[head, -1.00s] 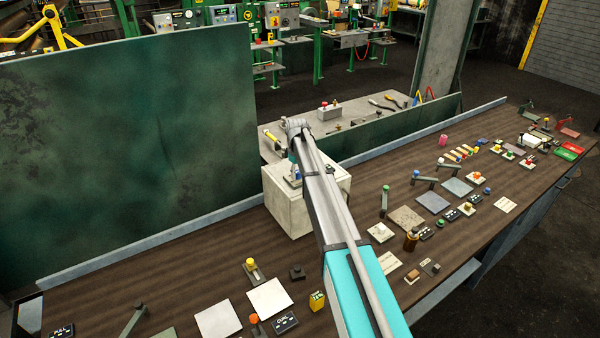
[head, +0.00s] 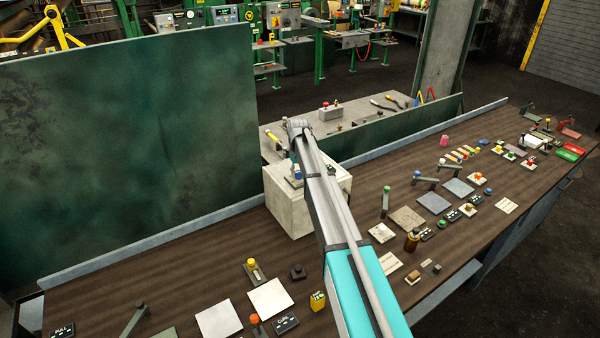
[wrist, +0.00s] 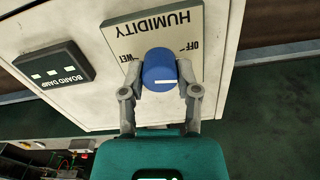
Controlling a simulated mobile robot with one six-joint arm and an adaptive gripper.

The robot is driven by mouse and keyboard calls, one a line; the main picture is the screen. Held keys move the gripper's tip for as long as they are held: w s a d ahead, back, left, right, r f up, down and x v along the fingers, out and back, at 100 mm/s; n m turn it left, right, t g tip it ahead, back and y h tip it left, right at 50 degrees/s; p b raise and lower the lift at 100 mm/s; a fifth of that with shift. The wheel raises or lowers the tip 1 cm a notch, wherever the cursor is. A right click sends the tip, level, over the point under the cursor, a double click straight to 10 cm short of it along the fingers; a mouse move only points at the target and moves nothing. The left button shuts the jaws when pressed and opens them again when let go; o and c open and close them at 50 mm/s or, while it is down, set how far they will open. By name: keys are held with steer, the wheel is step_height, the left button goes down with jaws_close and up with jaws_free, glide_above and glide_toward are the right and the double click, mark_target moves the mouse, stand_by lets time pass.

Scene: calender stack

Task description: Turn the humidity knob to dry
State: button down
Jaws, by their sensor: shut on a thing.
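The humidity knob (wrist: 160,66) is a blue round knob with a white mark on its near side, set on a cream plate (wrist: 118,38). The plate reads HUMIDITY, with WET and OFF beside the knob, all upside down in the wrist view. No DRY label shows; part of the plate is hidden by the knob and fingers. My gripper (wrist: 162,82) is shut on the knob, one finger on each side. In the head view my arm covers most of the gripper, in front of the pale box (head: 285,208) that carries the knob.
A dark BOARD DAMP panel (wrist: 54,72) with pale lights sits beside the plate on the same box. A tall green panel (head: 130,150) stands behind the bench at left. Switches, buttons and cards crowd the brown bench (head: 175,270) on both sides of my arm.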

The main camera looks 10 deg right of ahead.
steer(key=m, duration=0.4)
steer(key=shift+w+d+m, duration=0.1)
steer(key=shift+w+m, duration=0.05)
steer(key=shift+m, duration=0.15)
steer(key=m, duration=0.4)
steer(key=shift+m, duration=0.3)
steer(key=shift+c, duration=1.7)
jaws_free()
